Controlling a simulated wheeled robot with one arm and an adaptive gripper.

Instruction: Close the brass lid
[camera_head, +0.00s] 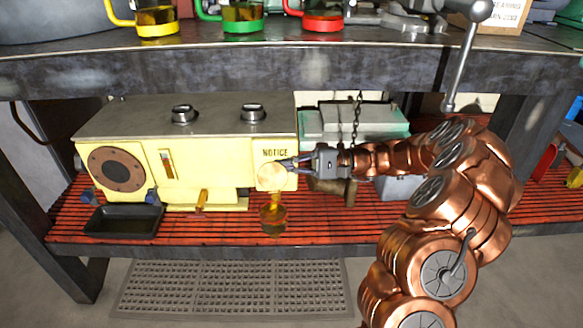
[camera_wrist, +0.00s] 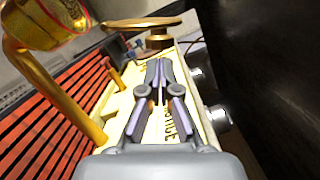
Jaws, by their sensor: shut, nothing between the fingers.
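The brass lid (camera_head: 271,177) stands open as an upright round disc in front of the yellow machine's right end. In the wrist view the lid (camera_wrist: 140,27) shows nearly edge-on, with a small knob on its near side. My gripper (camera_head: 284,164) is shut and empty at the lid's upper right edge. Its fingertips (camera_wrist: 158,65) are close to the knob; I cannot tell whether they touch.
The yellow machine (camera_head: 225,165) with a NOTICE label stands behind the lid on the red slatted shelf (camera_head: 330,228). A black tray (camera_head: 124,221) is at left. The bench (camera_head: 230,75) overhangs above.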

